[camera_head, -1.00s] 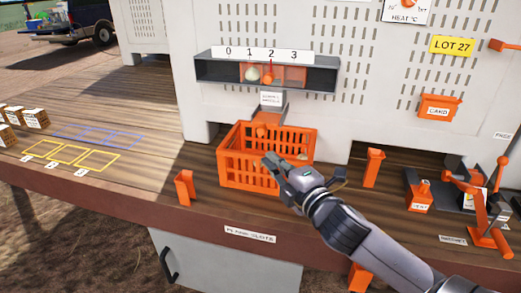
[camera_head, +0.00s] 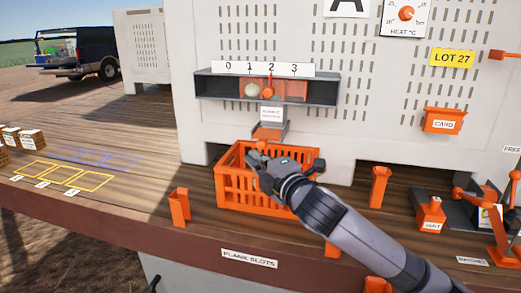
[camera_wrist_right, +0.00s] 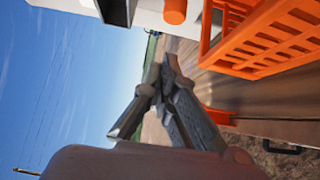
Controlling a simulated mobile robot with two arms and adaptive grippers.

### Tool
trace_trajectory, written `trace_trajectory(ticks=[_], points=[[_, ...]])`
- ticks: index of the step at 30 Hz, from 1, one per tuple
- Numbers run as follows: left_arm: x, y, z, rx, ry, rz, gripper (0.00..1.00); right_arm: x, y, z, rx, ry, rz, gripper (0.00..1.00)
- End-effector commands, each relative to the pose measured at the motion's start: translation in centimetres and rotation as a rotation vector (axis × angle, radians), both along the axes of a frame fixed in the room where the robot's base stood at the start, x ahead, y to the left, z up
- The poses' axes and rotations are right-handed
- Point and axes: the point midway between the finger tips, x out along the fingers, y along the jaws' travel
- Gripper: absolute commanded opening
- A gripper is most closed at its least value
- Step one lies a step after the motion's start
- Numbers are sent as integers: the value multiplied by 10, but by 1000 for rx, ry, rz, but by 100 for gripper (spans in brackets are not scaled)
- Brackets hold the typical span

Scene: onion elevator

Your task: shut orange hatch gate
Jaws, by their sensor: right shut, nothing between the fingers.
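An orange panel (camera_head: 291,91) with a round orange knob (camera_head: 268,92) sits in the dark slot below the 0 1 2 3 scale. A pale onion-like ball (camera_head: 251,90) is left of the knob. Below, a grey chute ends in an orange flap (camera_head: 268,133) above the orange crate; I cannot tell which orange part is the hatch gate. My right gripper (camera_head: 257,160) is shut and empty, at the crate below the flap. Its closed fingers (camera_wrist_right: 167,75) show in the right wrist view, apart from an orange cylinder (camera_wrist_right: 175,10). My left gripper is out of view.
The orange slatted crate (camera_head: 229,190) stands on the wooden deck (camera_head: 130,170) and partly lies behind my right arm. Orange posts (camera_head: 180,206) (camera_head: 379,187) flank it. Orange levers (camera_head: 500,215) stand at right. The deck at left is mostly free.

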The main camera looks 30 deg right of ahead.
Motion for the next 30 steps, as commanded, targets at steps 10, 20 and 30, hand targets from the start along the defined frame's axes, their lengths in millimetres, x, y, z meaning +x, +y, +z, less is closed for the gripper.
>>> trace_trajectory(ticks=[10,20,30], points=[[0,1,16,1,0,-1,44,29,-29,0,-1,3,0,0],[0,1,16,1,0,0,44,30,-30,-1,-1,1,1,0],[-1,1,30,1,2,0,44,58,-64,2,-3,2,-4,0]])
